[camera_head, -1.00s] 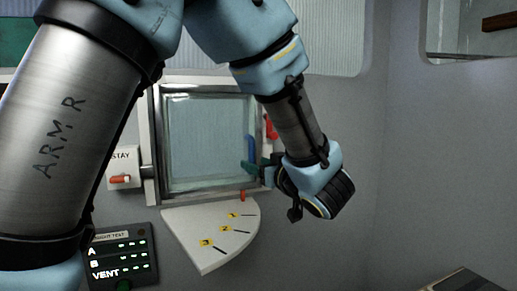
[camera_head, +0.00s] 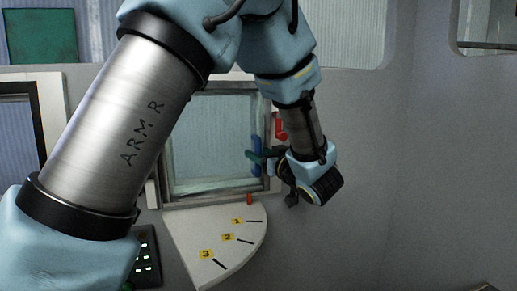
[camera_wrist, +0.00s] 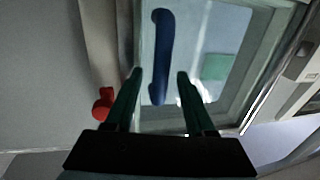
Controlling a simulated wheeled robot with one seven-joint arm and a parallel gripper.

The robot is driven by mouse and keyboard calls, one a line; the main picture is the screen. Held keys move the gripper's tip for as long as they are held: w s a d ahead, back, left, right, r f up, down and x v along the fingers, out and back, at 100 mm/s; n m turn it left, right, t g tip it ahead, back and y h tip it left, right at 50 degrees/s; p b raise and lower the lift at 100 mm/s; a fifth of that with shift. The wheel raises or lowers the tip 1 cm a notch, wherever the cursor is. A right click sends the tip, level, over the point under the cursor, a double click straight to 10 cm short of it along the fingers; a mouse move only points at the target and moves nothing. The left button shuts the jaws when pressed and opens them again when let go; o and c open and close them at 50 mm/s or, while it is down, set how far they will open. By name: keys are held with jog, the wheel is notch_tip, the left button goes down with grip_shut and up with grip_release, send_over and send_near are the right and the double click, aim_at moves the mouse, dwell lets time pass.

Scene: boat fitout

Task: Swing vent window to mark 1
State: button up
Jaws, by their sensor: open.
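The vent window (camera_head: 213,135) is a pale-framed glass pane, and it looks shut or nearly shut in its frame. Its blue handle (camera_head: 256,150) is on the right edge. In the wrist view the blue handle (camera_wrist: 161,55) stands upright just ahead of and between my gripper's (camera_wrist: 160,80) two green fingers. The fingers are open, and I cannot tell whether they reach around the handle. A white quarter-round plate (camera_head: 222,243) below the window carries yellow marks; mark 1 (camera_head: 237,221) is nearest the window. A small red pointer (camera_head: 249,199) stands at the plate's top edge.
A red latch (camera_head: 280,125) is on the wall right of the window and shows as a red knob (camera_wrist: 103,104) in the wrist view. A dark panel with lights (camera_head: 146,257) is partly behind my arm.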

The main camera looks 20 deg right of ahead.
jog(key=shift+w, duration=0.6)
jog(key=shift+a, duration=0.1)
grip_shut()
dwell(1.0)
